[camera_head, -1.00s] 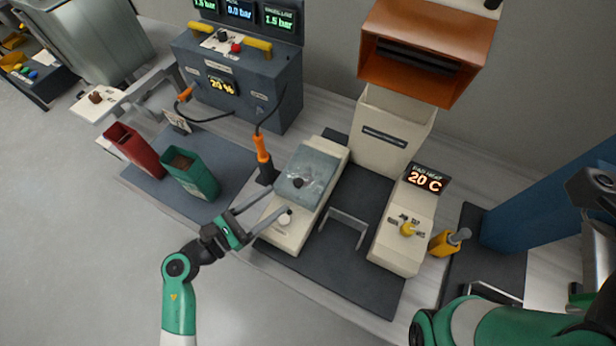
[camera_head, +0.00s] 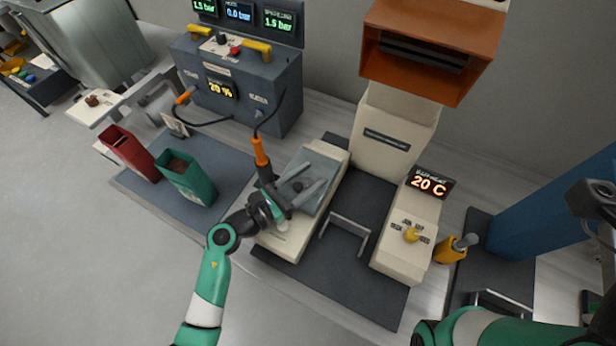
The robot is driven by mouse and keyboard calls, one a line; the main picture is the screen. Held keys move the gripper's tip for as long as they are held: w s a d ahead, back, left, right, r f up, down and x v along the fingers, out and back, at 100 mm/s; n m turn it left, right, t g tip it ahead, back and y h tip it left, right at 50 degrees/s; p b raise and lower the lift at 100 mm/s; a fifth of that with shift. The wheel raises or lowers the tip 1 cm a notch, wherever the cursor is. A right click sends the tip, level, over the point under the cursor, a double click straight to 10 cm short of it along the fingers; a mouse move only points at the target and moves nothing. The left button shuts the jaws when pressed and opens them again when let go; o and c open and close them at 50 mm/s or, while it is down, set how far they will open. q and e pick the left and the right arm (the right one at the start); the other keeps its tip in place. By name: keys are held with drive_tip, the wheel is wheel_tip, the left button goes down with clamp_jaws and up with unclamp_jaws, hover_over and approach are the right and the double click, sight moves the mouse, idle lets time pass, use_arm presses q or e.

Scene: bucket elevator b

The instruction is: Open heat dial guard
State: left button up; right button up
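The heat dial guard (camera_head: 326,161) appears to be the translucent grey cover lying flat over the top of a long beige box (camera_head: 284,245) in the middle. A dark round knob (camera_head: 297,186) shows at the cover. My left gripper (camera_head: 317,174) is open, its two long fingers spread above the guard and pointing to the far right. I cannot tell whether they touch it. The gripper's body hides the near left part of the guard and box.
An orange-handled tool (camera_head: 260,152) stands close to my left gripper. Red (camera_head: 128,153) and green (camera_head: 188,180) bins stand left. A metal handle frame (camera_head: 344,233) lies between.

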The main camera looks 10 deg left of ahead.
use_arm(q)
clamp_jaws()
idle(1.2)
